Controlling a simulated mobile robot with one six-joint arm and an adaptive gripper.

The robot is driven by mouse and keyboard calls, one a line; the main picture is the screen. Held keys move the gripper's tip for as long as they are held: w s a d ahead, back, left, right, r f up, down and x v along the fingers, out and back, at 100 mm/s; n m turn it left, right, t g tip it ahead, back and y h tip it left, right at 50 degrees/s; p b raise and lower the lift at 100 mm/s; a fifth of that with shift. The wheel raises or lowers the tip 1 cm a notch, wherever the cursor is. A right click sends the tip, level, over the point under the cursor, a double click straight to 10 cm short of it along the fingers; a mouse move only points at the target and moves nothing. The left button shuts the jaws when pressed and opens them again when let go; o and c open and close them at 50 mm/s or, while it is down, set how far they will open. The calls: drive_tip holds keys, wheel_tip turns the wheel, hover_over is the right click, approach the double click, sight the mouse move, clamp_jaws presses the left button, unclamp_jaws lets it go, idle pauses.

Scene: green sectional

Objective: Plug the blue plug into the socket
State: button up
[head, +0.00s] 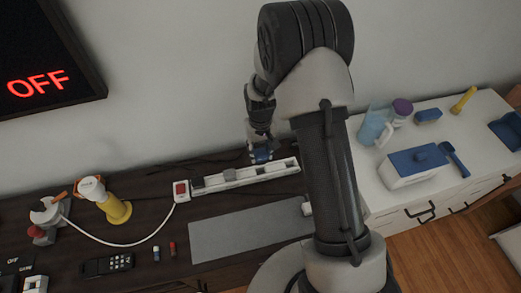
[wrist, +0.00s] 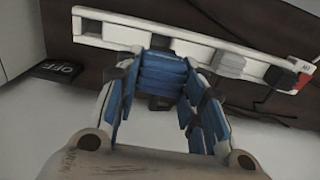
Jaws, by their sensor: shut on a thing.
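The blue plug (wrist: 163,76) sits between the fingers of my gripper (wrist: 165,62) in the wrist view, and they are shut on it. In the head view, the blue plug (head: 262,156) shows below my gripper (head: 262,148), over the right half of the white power strip (head: 280,172). In the wrist view, the strip (wrist: 105,31) runs just beyond the fingertips, and a dark socket slot (wrist: 160,43) shows behind the plug. I cannot tell whether the plug touches the strip.
A grey plug (wrist: 231,62) and a dark plug (wrist: 277,76) sit in the strip beside the red switch (wrist: 300,80). A grey mat (head: 240,230) lies in front. A yellow-based device (head: 115,208) stands left. A white counter with a blue-lidded box (head: 415,160) stands right.

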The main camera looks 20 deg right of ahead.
sight(260, 151)
drive_tip(key=shift+f+b, duration=1.45)
drive_tip(key=shift+f, duration=0.9)
drive_tip(key=shift+f+b, duration=1.4)
drive_tip(key=shift+f, duration=0.65)
drive_tip(key=o, duration=1.1)
drive_tip(key=shift+o, duration=0.2)
drive_tip(key=shift+r, duration=0.15)
wheel_tip(260, 151, up, 12)
drive_tip(key=shift+f, duration=0.1)
